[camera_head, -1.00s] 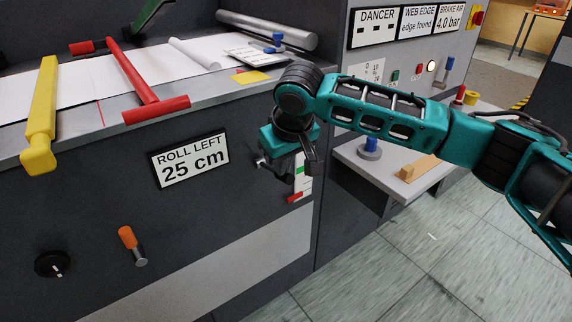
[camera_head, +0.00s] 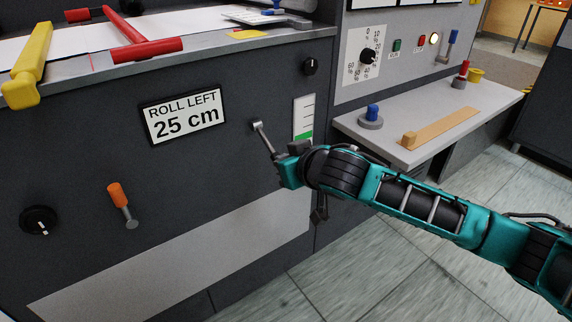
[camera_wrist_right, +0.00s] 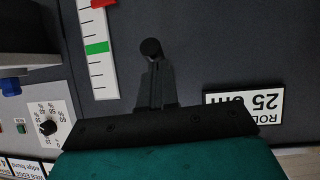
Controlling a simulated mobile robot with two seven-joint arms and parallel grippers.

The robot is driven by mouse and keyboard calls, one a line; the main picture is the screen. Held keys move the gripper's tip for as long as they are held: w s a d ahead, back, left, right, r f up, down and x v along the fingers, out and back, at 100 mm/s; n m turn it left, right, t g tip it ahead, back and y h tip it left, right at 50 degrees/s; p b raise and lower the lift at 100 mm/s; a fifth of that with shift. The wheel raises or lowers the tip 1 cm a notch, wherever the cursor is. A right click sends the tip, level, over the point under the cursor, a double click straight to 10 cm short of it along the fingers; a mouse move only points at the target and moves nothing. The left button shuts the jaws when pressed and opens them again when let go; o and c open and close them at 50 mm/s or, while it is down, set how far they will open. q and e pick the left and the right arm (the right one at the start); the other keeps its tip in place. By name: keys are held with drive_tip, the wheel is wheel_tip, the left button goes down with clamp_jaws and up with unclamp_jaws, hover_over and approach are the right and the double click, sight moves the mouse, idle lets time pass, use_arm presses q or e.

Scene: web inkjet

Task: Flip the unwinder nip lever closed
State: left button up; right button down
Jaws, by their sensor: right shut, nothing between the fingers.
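A short metallic lever (camera_head: 262,136) sticks out of the dark front panel, right of the ROLL LEFT sign. I take it for the nip lever; no label names it. My right gripper (camera_head: 284,158) is shut and empty at the lever's lower end, covering part of it. I cannot tell whether they touch. In the right wrist view, the shut fingers (camera_wrist_right: 156,88) stand in front of the panel, with a round black knob (camera_wrist_right: 151,47) just beyond their tips. It may be the lever's end. My left gripper is not in view.
An orange-handled lever (camera_head: 118,197) and a black dial (camera_head: 39,221) sit lower left on the panel. The ROLL LEFT sign (camera_head: 183,114) and a level gauge (camera_head: 303,118) flank the metallic lever. A side shelf (camera_head: 408,154) juts out at right.

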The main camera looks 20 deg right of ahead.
use_arm(q)
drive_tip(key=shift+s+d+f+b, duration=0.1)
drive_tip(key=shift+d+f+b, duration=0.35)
drive_tip(key=shift+b, duration=0.2)
use_arm(e)
drive_tip(key=shift+f+t, duration=0.5)
drive_tip(key=shift+f, duration=0.15)
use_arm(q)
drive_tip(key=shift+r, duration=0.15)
